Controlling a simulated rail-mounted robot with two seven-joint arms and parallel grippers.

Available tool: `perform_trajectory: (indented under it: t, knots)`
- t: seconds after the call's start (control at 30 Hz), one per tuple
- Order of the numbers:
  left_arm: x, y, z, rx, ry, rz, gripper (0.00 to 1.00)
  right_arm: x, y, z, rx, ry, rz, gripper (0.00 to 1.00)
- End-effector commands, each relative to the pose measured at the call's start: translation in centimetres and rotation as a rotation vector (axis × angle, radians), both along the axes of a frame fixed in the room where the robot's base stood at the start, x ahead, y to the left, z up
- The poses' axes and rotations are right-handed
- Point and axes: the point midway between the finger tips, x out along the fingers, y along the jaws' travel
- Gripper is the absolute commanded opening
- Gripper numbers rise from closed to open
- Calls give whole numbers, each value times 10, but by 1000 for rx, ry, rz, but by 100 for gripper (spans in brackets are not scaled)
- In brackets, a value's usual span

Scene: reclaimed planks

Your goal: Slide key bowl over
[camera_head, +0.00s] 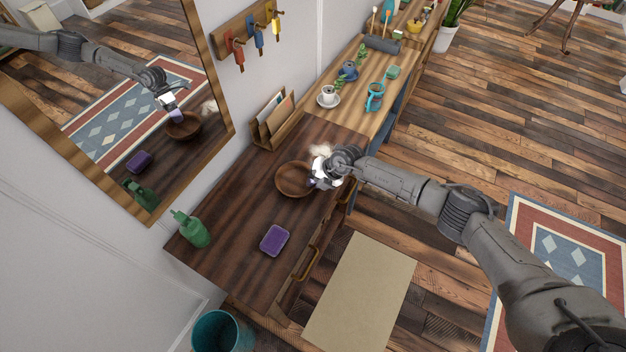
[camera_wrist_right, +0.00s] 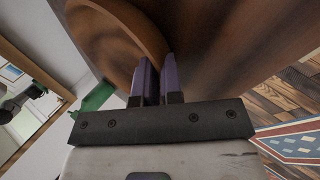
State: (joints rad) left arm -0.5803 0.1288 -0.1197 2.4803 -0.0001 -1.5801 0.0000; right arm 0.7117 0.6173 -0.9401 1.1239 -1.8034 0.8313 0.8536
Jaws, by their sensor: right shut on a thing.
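The key bowl (camera_head: 291,180) is a round, brown wooden bowl standing on the dark wooden cabinet top (camera_head: 235,215). I see nothing inside it in the head view. My right gripper (camera_head: 312,183) is at the bowl's right side and is shut on its rim. In the right wrist view, the two purple fingers (camera_wrist_right: 156,70) close on the edge of the bowl (camera_wrist_right: 125,35). The exact contact is partly hidden by the fingers. My left gripper is in neither view.
A letter holder (camera_head: 273,122) stands behind the bowl. A cup on a saucer (camera_head: 328,98) is on the lighter top beyond. Bare wood lies between bowl and purple box.

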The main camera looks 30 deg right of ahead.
Motion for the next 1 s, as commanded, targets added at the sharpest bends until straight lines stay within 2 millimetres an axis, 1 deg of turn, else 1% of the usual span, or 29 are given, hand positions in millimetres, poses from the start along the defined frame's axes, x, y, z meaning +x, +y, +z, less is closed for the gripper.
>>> perform_trajectory:
  t: [0.47, 0.5, 0.8, 1.0]
  knots:
    - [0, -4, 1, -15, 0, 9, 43, -2, 0, -2, -2, 4, 1, 0]
    - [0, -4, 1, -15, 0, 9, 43, -2, 0, -2, -2, 4, 1, 8]
    - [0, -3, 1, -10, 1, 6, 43, -1, -1, -1, -2, 1, 0, 36]
    - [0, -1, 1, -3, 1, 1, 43, 0, -1, 0, 0, 1, -1, 37]
